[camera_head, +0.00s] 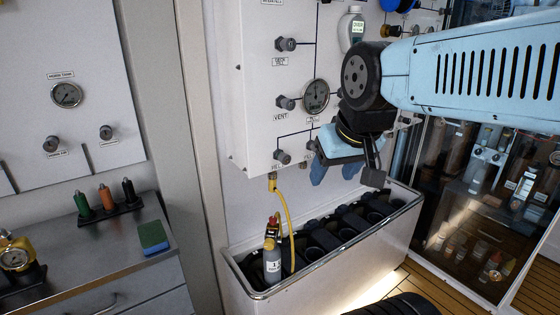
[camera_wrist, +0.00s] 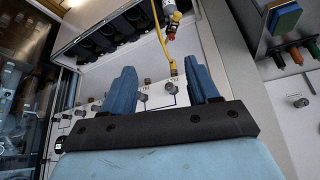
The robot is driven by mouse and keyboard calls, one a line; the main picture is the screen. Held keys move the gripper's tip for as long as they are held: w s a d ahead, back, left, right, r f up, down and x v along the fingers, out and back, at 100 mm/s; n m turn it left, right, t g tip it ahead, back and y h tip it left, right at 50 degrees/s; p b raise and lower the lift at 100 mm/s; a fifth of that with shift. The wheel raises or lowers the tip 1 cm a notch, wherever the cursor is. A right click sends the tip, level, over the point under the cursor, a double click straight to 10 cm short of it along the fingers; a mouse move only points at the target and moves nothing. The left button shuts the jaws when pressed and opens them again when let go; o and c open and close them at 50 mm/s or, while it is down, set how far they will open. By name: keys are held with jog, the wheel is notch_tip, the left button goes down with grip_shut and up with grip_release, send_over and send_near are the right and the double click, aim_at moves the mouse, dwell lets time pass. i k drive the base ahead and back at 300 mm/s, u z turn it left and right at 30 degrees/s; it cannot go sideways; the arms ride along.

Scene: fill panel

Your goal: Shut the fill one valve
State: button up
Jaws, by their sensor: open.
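The fill valve knob (camera_head: 282,157) is a small dark round knob low on the white panel, with a partly readable fill label. A yellow hose connects just below it. In the wrist view, the knob nearest the hose (camera_wrist: 170,88) appears between my fingers in the picture, but its label is too small to read. My gripper (camera_head: 333,178) has blue fingers spread apart and empty, to the right of the knob in the head view. The fingers also show in the wrist view (camera_wrist: 162,65), with no contact on a knob visible. My gripper hides part of the lower panel.
A gauge (camera_head: 316,96) and a vent knob (camera_head: 285,102) are above on the panel. Below stands a white trough (camera_head: 263,294) with a grey bottle (camera_head: 272,262) and the yellow hose (camera_head: 289,222). A glass cabinet (camera_head: 465,200) is at right, a metal counter (camera_head: 100,255) at left.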

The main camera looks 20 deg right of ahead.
aim_at(285, 159)
jog(key=z, duration=1.15)
jog(key=k, duration=1.35)
jog(key=u, duration=1.15)
jog(key=i, duration=1)
jog(key=z, duration=0.05)
